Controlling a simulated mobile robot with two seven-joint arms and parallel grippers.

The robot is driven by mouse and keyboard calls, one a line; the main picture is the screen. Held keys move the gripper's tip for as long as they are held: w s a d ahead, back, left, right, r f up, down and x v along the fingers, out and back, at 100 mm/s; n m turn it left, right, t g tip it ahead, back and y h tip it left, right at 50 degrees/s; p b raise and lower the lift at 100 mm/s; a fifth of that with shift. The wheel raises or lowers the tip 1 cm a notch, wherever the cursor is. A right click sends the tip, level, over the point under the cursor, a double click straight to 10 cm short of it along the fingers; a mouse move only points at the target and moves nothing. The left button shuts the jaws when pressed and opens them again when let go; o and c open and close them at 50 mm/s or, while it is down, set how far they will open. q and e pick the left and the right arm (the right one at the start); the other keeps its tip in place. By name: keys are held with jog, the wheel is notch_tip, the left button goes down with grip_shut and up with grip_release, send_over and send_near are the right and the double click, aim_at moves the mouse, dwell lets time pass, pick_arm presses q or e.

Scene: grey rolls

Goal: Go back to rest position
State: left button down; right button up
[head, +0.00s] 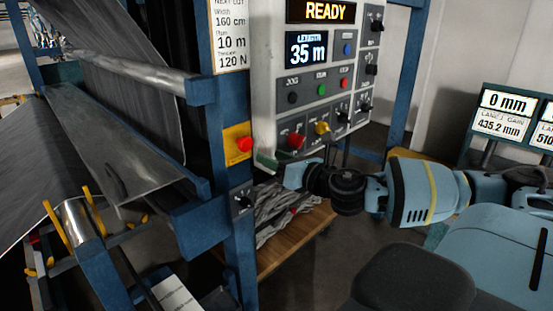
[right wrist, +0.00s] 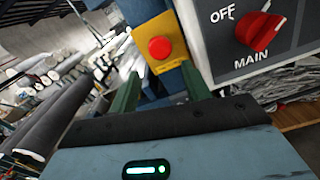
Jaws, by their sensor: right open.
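My right gripper (head: 266,161) is at the lower left corner of the grey control panel (head: 262,100), just below the red MAIN knob (head: 297,141). Its green fingers are apart with nothing between them, as the right wrist view (right wrist: 160,88) shows. They point toward the blue post and the yellow plate with a red button (right wrist: 161,48). The red MAIN knob also shows at the upper right there (right wrist: 262,29), with OFF lettered beside it. I cannot tell whether a finger touches the panel. My left gripper is not in view.
The blue machine frame (head: 232,200) stands left of the panel, with grey fabric (head: 118,75) and a roll holder with yellow prongs (head: 75,220). A wooden pallet with crumpled grey fabric (head: 275,215) lies below. Display screens (head: 503,112) stand at the right. Dark floor is open below my right arm.

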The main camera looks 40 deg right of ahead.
jog(key=shift+f, duration=0.1)
dwell(0.3)
jog(key=s+a+f+m+g, duration=0.2)
jog(key=s+f+m, duration=0.35)
jog(key=f, duration=0.75)
jog(key=s+a+f+m+g, duration=0.2)
jog(key=f+m, duration=0.7)
jog(key=f, duration=0.4)
jog(key=s+a+f+m+g, duration=0.4)
jog(key=s+a+f+m, duration=1.2)
jog(key=s+f+m, duration=0.1)
jog(key=shift+s+a+f+m, duration=0.35)
jog(key=shift+s+f, duration=0.35)
jog(key=shift+s, duration=0.4)
jog(key=shift+d, duration=0.1)
jog(key=shift+c, duration=0.5)
